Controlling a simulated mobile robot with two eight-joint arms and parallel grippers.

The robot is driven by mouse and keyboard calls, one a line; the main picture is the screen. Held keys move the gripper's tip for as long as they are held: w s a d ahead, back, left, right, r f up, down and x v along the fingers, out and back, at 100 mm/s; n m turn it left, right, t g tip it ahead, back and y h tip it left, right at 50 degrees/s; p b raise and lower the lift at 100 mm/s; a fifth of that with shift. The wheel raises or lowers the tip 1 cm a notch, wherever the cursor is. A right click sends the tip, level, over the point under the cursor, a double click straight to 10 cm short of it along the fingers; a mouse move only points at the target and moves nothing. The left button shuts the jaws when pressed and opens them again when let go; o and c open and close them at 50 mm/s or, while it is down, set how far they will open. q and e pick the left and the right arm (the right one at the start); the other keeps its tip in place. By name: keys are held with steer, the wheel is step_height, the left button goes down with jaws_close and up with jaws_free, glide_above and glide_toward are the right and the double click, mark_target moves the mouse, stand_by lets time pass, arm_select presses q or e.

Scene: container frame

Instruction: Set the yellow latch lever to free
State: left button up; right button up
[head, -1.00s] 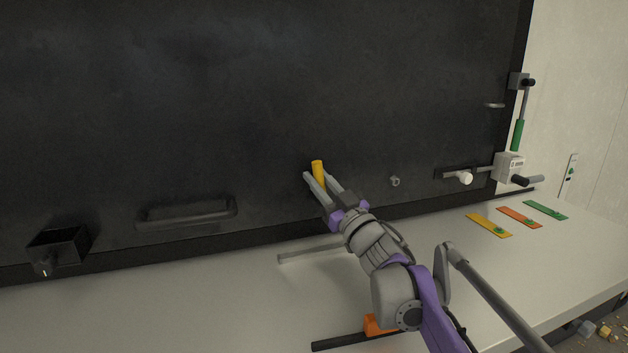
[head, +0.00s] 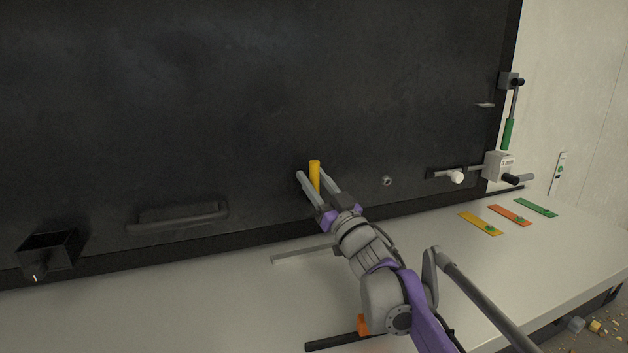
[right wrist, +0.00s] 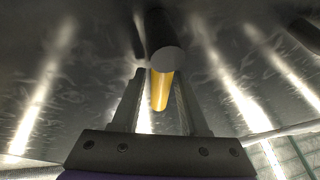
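The yellow latch lever (head: 314,172) is a short yellow cylinder standing out from the dark panel, near the middle of the head view. It also shows in the right wrist view (right wrist: 160,90), under a dark round-ended cylinder. My right gripper (head: 313,174) reaches up to it, with one finger on each side of the lever. In the right wrist view the fingers stand apart, and the gripper looks open around the lever. Whether either finger touches it is hard to tell. The lever's pivot is hidden. My left gripper is not in view.
The dark panel (head: 220,100) rises behind a pale bench (head: 200,300). A black box (head: 48,252) and a dark handle (head: 178,217) sit left. A green-handled lever (head: 508,133) and a white knob (head: 456,177) are right. Colored tags (head: 509,215) lie on the bench.

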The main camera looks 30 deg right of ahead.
steer(key=shift+o, duration=0.7)
steer(key=shift+s+f, duration=0.1)
steer(key=shift+s, duration=0.1)
steer(key=s, duration=1.2)
steer(key=shift+s+a+f+b, duration=0.15)
steer(key=shift+s+a+b, duration=0.2)
steer(key=shift+b, duration=0.05)
